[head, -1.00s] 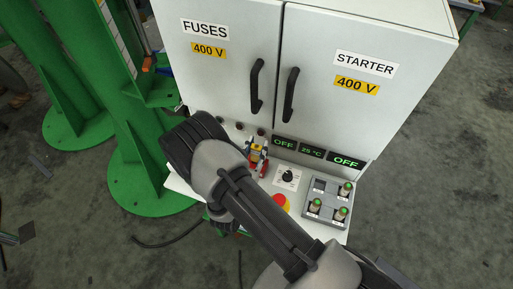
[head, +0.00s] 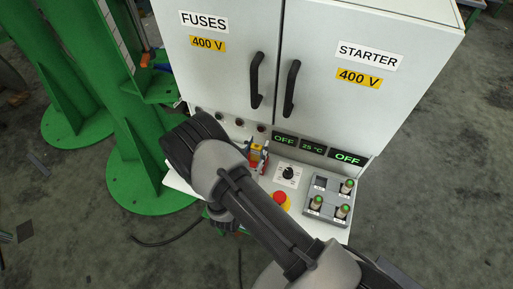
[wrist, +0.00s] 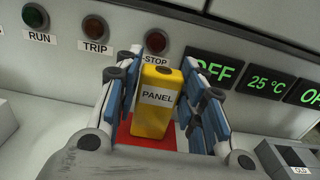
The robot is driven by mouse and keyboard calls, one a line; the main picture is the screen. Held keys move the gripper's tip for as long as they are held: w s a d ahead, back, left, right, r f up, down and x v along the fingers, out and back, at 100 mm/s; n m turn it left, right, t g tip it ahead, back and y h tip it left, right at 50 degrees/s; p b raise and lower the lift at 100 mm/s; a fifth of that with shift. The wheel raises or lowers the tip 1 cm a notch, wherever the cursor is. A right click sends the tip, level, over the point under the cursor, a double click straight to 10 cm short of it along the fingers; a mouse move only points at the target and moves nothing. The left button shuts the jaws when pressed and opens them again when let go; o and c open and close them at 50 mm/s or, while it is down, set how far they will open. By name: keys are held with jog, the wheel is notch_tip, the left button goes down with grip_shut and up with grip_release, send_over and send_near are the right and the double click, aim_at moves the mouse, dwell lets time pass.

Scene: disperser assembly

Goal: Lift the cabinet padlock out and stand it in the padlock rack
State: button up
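The padlock is a yellow block (wrist: 157,112) marked PANEL, with a dark round spot on its top. In the wrist view it stands between the two blue-padded fingers of my gripper (wrist: 164,85). The fingers are on either side of it, close to its faces, with a narrow gap showing at its lower left. I see no clear grip on it. Red surface shows below and beside the block. In the head view a small yellow part (head: 256,152) shows beside my arm, which hides most of the gripper. I cannot make out the padlock rack.
The cabinet has doors (head: 225,75) with black handles. A green post stands at left.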

jog(key=o, duration=0.3)
jog(key=shift+o, duration=0.2)
jog(key=v, duration=1.2)
